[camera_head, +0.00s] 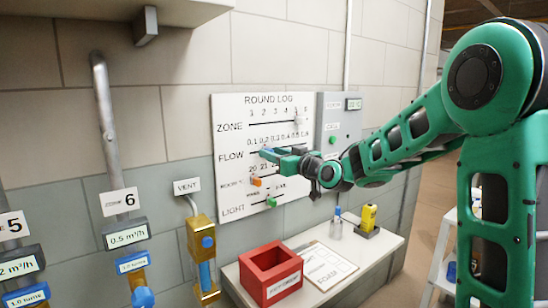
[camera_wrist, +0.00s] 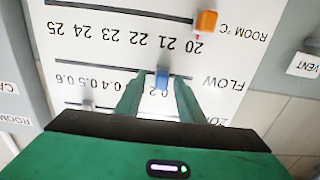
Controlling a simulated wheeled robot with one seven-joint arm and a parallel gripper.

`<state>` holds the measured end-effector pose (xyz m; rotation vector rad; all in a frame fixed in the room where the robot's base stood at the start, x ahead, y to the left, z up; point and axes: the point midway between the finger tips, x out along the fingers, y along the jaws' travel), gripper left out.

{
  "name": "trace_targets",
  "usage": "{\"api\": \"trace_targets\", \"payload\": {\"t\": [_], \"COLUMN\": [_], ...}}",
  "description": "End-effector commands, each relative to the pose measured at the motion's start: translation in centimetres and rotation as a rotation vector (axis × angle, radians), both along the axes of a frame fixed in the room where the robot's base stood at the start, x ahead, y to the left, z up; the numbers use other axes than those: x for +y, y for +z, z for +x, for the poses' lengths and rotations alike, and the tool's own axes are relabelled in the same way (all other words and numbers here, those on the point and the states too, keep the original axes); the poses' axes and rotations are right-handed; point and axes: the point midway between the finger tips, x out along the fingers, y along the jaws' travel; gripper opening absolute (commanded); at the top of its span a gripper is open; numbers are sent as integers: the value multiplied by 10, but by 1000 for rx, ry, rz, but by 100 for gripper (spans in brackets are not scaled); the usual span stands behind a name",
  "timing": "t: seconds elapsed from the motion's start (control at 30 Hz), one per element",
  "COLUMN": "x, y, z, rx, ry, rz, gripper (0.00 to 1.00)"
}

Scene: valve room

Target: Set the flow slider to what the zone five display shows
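The white ROUND LOG board (camera_head: 228,112) on the wall carries several slider rows. The blue FLOW knob (camera_wrist: 162,78) shows in the wrist view, which sees the board upside down. It stands near a partly hidden label that looks like 0.2. My gripper (camera_wrist: 158,88) is open, one finger on each side of the knob, with gaps between. In the head view my gripper (camera_head: 268,154) is at the FLOW row and hides part of it. The zone five display (camera_head: 20,268) is cut off at the left edge; only "2 m³/h" is readable.
The zone 6 display (camera_head: 127,235) reads 0.5 m³/h. The orange ROOM °C knob (camera_wrist: 206,21) is close to my fingers; the ZONE knob (camera_head: 297,119) is near 5. A red bin (camera_head: 254,262), clipboard (camera_head: 322,268) and yellow device (camera_head: 369,216) stand on the shelf below.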

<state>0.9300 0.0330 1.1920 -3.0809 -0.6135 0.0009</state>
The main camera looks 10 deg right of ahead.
Motion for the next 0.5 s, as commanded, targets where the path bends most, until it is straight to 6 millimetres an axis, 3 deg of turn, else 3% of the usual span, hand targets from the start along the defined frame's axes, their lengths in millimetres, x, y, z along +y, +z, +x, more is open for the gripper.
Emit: {"api": "trace_targets", "payload": {"t": [0.3, 0.5], "x": [1, -10], "y": [0, 0], "z": [-2, -25], "rx": [0, 0], "ry": [2, -1], "rz": [0, 1], "gripper": [34, 34]}}
